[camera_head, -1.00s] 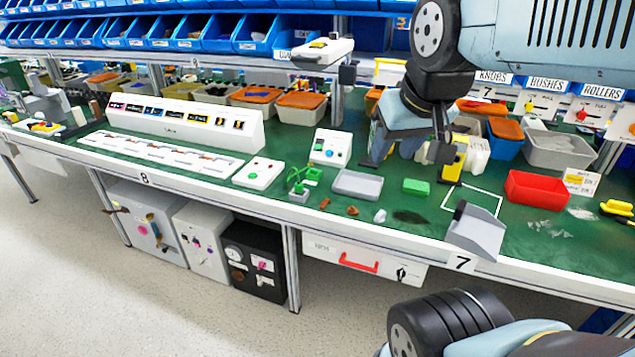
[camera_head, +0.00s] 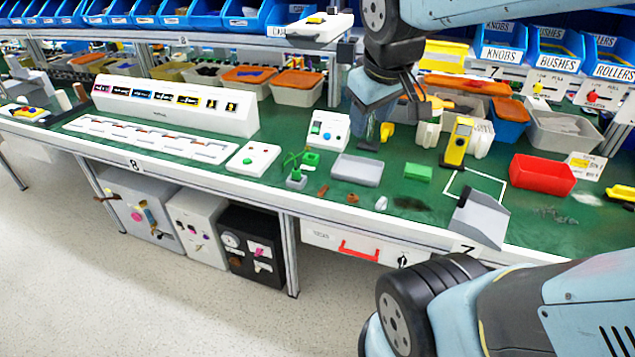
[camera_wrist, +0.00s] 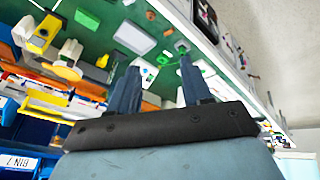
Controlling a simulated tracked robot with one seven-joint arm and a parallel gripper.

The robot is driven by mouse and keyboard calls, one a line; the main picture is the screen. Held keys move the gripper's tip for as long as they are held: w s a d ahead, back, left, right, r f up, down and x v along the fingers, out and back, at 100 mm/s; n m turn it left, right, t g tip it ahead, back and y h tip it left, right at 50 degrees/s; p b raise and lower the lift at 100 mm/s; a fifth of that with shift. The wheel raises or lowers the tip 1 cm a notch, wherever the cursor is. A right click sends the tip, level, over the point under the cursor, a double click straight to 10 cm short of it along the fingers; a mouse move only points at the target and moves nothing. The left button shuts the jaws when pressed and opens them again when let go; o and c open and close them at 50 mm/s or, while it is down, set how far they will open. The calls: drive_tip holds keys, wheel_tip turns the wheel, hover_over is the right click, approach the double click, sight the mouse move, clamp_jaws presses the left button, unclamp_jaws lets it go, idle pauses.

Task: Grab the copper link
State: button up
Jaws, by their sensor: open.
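Two small copper-brown pieces lie on the green bench top in front of the grey tray (camera_head: 358,170): a thin one (camera_head: 323,190) on the left and a rounder one (camera_head: 352,197) on the right. I cannot tell for sure which is the copper link. My gripper (camera_head: 375,132) is above the bench, behind the grey tray and apart from both pieces. In the wrist view my gripper (camera_wrist: 159,72) has its two fingers spread with nothing held between them. Small brown specks near the grey tray (camera_wrist: 134,38) there are too small to identify.
A green block (camera_head: 418,172), a red bin (camera_head: 542,174) and a grey scoop-like holder (camera_head: 480,218) are further right. A white button box (camera_head: 328,131) stands behind.

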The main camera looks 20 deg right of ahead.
drive_tip(key=w+f+n+h, duration=0.2)
drive_tip(key=w+f+n, duration=0.3)
drive_tip(key=w+n, duration=0.25)
drive_tip(key=n+g, duration=0.2)
drive_tip(key=n, duration=1.4)
approach(324, 188)
drive_tip(key=shift+x, duration=4.2)
clamp_jaws()
